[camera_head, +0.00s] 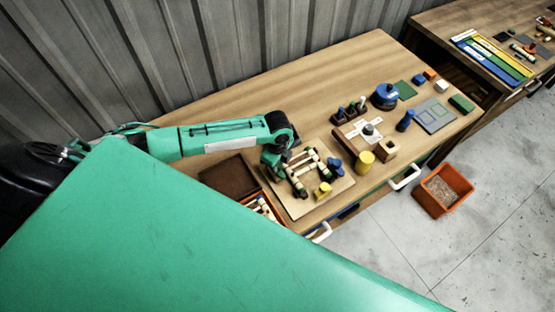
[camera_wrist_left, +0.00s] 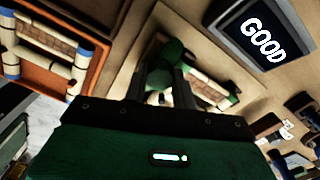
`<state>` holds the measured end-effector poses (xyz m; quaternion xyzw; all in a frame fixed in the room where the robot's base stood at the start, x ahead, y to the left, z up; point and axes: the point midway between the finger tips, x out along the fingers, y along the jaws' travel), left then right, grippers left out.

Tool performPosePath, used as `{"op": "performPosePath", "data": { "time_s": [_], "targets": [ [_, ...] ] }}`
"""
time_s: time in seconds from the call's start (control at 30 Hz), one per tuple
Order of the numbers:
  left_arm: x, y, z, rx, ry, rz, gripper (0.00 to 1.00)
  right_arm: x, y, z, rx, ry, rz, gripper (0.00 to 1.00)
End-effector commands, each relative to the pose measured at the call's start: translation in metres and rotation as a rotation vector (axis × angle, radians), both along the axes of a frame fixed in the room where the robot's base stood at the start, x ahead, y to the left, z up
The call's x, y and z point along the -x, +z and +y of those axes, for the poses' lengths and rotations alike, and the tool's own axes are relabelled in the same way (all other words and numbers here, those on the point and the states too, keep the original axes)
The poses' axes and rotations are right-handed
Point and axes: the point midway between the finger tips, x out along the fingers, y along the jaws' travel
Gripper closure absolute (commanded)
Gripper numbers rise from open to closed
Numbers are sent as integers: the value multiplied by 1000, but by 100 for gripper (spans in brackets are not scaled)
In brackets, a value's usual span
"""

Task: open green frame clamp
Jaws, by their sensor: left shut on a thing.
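A light rattan frame (camera_head: 306,172) with dark joints lies on a wooden board (camera_head: 300,208) near the table's front. A blue clamp (camera_head: 336,164) and a yellow clamp (camera_head: 323,189) are at its right and front. My left gripper (camera_head: 272,160) is low at the frame's left side. In the left wrist view, its fingers (camera_wrist_left: 161,92) are shut on the green frame clamp (camera_wrist_left: 170,64), which sits at the frame's side bar. The fingers and gripper body hide part of the clamp. My right gripper is not in view.
A dark brown tray (camera_head: 229,177) lies left of the board. An orange tray (camera_wrist_left: 62,78) holds another frame. A display reading "GOOD" (camera_wrist_left: 262,30) is close by. A yellow cylinder (camera_head: 364,161) and a wooden block (camera_head: 384,149) stand right of the board. The back of the table is clear.

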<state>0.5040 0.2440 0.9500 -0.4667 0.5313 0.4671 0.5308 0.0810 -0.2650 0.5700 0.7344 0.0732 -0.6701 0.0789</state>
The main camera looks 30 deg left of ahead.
Motion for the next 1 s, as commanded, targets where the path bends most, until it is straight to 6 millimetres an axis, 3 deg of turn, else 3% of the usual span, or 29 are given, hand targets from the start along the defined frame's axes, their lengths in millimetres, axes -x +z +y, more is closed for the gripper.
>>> {"op": "performPosePath", "data": {
  "time_s": [0.37,0.4,0.5,0.83,1.0],
  "targets": [
    [-3,2,2,-2,8,-5,96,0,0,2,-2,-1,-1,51],
    [-3,2,2,-2,8,-5,71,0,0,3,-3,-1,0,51],
    [-2,2,2,-2,8,-4,52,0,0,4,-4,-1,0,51],
    [-1,2,1,-1,5,-2,51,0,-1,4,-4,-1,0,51],
    [-2,17,1,1,4,-5,51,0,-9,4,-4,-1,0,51]
  ]
}}
